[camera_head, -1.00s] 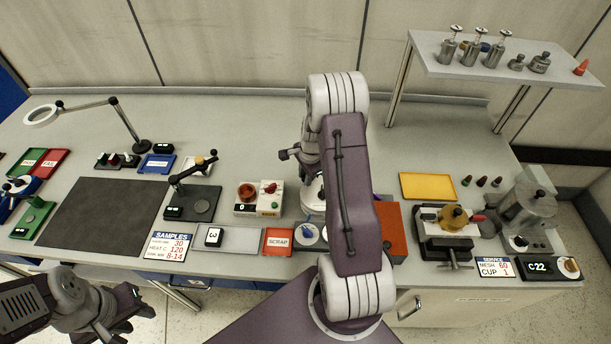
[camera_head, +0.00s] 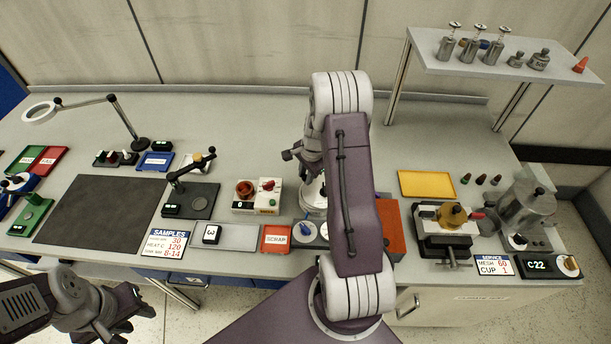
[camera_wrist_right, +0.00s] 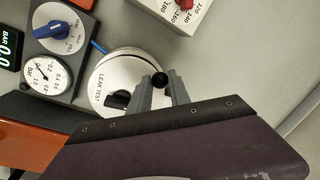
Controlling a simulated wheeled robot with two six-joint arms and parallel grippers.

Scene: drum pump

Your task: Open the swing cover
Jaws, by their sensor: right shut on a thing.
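The swing cover seems to be the round silver lid marked LEAK TEST (camera_wrist_right: 112,78) in the right wrist view, with a dark handle or slot on its face. A black ball knob (camera_wrist_right: 159,80) stands at its right edge. My right gripper (camera_wrist_right: 160,88) has its two grey fingers on either side of this knob and is shut on it. In the head view the round unit (camera_head: 313,198) is partly hidden behind my right arm, as are the right fingertips. My left gripper (camera_head: 128,318) is empty and open, low at the left, in front of the table.
A panel with a blue knob (camera_wrist_right: 55,30) and a pressure gauge (camera_wrist_right: 46,75) adjoins the lid. A white box with a red dial (camera_head: 267,186) stands left of the unit. A red SCRAP tray (camera_head: 276,239) lies in front. A yellow tray (camera_head: 427,184) lies to the right.

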